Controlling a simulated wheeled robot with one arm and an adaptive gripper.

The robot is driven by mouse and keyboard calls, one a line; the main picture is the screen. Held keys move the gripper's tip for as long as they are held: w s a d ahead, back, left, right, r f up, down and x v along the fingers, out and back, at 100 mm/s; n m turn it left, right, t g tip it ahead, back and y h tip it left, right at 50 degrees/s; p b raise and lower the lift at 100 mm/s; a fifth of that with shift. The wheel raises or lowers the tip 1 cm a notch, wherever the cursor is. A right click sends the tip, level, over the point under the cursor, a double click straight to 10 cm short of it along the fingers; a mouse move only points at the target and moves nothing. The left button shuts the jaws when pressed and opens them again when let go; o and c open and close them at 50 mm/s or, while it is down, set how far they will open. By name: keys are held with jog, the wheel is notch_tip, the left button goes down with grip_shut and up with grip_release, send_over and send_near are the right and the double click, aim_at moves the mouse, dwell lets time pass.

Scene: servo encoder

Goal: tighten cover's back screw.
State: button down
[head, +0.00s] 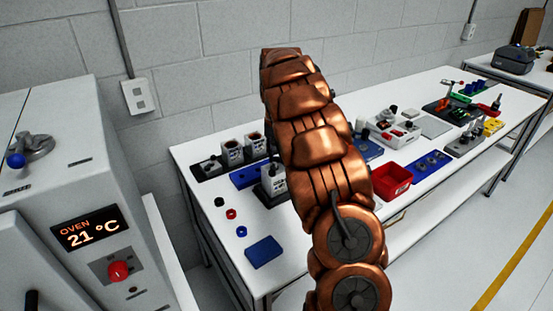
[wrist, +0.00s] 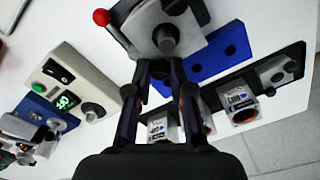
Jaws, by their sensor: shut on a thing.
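In the wrist view my gripper (wrist: 161,68) points at a grey housing (wrist: 150,22) in a clamp fixture with a red-ball lever (wrist: 102,17). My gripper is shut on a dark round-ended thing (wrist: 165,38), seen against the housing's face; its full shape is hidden. I cannot tell whether it touches a screw; the cover and its back screw cannot be made out. In the head view a grey unit (head: 273,180) stands on a dark base beside my arm, and my gripper is hidden behind the arm.
Two labelled units (head: 232,152) stand on a dark tray at the back left. A blue holed rack (wrist: 212,58) lies near the fixture. A device with a green display (wrist: 66,101) stands left in the wrist view. A red bin (head: 392,182) is right of my arm.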

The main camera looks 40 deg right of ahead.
aim_at(277, 158)
jog(key=m+b, duration=0.2)
jog(key=m, duration=0.4)
jog(key=m+b, duration=0.1)
jog(key=m, duration=0.4)
jog(key=shift+r+m, duration=0.1)
jog(key=shift+m, duration=0.2)
dwell(0.4)
jog(key=c, duration=1)
grip_release()
jog(key=shift+r, duration=3.65)
